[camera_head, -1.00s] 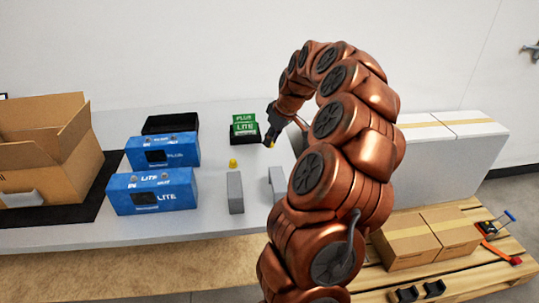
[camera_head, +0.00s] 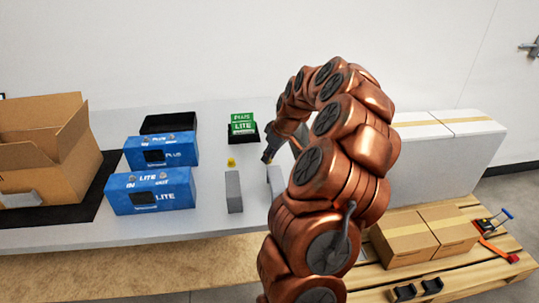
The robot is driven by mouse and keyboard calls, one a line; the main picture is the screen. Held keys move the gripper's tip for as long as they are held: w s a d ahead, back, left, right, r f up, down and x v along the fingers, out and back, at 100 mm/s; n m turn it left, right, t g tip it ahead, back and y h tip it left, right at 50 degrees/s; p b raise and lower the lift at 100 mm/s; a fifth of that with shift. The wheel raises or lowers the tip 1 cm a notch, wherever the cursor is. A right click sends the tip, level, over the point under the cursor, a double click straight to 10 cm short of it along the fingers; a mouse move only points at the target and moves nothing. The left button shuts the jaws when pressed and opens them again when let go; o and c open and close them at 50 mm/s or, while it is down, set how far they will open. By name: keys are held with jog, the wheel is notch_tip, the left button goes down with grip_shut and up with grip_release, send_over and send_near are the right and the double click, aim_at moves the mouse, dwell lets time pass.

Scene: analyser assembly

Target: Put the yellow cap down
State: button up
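A small yellow cap (camera_head: 231,162) sits on the white table, just behind an upright grey block (camera_head: 233,191). My gripper (camera_head: 267,157) is low over the table, to the right of this cap and apart from it. A second grey block (camera_head: 276,181) stands in front of my gripper, partly hidden by my arm. The fingertips are tiny and dark here. I cannot tell whether they are open or shut, or whether they hold a yellow piece.
Two blue boxes (camera_head: 150,192) stand to the left, with a black tray (camera_head: 168,123) behind them. Green boxes (camera_head: 242,122) stand in a black holder at the back. An open carton (camera_head: 40,165) is at far left. White boxes (camera_head: 440,155) stand right of my arm.

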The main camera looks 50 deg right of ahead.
jog(key=o, duration=0.4)
jog(key=shift+r, duration=0.1)
jog(key=shift+s+r, duration=0.1)
jog(key=shift+r, duration=0.35)
jog(key=v, duration=1.1)
jog(key=shift+b, duration=0.35)
